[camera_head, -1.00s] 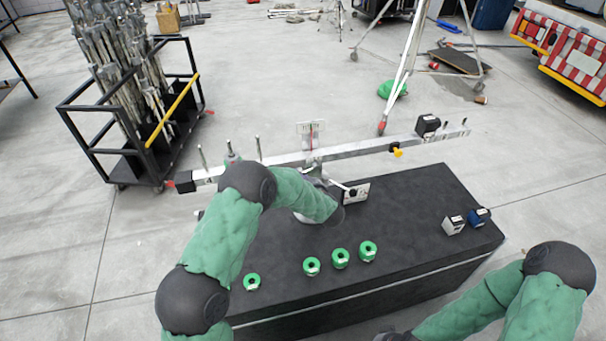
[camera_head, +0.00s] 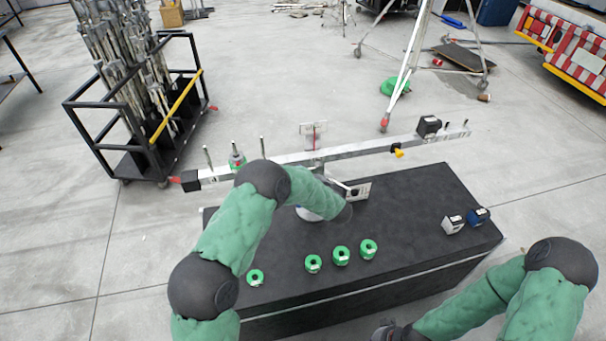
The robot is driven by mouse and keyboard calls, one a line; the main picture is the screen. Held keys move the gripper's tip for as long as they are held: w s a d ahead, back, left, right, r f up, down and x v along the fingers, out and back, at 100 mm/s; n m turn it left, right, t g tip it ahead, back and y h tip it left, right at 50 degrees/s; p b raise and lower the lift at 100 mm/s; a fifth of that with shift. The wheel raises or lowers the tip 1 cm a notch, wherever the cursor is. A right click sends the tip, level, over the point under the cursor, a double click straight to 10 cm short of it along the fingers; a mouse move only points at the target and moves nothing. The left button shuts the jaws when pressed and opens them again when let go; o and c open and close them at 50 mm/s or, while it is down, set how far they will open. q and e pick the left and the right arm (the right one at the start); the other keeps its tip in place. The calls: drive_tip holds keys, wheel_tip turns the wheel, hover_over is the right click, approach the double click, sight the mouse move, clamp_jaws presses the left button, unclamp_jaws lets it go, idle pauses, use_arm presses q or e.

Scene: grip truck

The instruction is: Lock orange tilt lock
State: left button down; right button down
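A long pale metal bar (camera_head: 365,147) is held level above the black table. A small orange-yellow knob (camera_head: 397,153), which looks like the orange tilt lock, sticks out under the right half of the bar. My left arm reaches over the table toward the bar's centre mount (camera_head: 318,160). Its dark wrist ends left of and below the knob, apart from it.
Two small blocks (camera_head: 453,224) (camera_head: 478,217) are at the table's right. A black block (camera_head: 429,126) is on the bar's right end. A rod cart (camera_head: 140,150) stands left.

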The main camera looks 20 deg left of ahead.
use_arm(q)
drive_tip(key=shift+w+a+r, duration=0.1)
drive_tip(key=shift+a+r, duration=0.05)
drive_tip(key=shift+r, duration=0.15)
drive_tip(key=c, duration=1.1)
unclamp_jaws()
drive_tip(key=shift+c, duration=0.2)
drive_tip(key=shift+o, duration=1)
drive_tip(key=shift+d+f, duration=0.1)
drive_tip(key=shift+d, duration=0.1)
drive_tip(key=v, duration=1.2)
drive_tip(key=shift+a, duration=0.1)
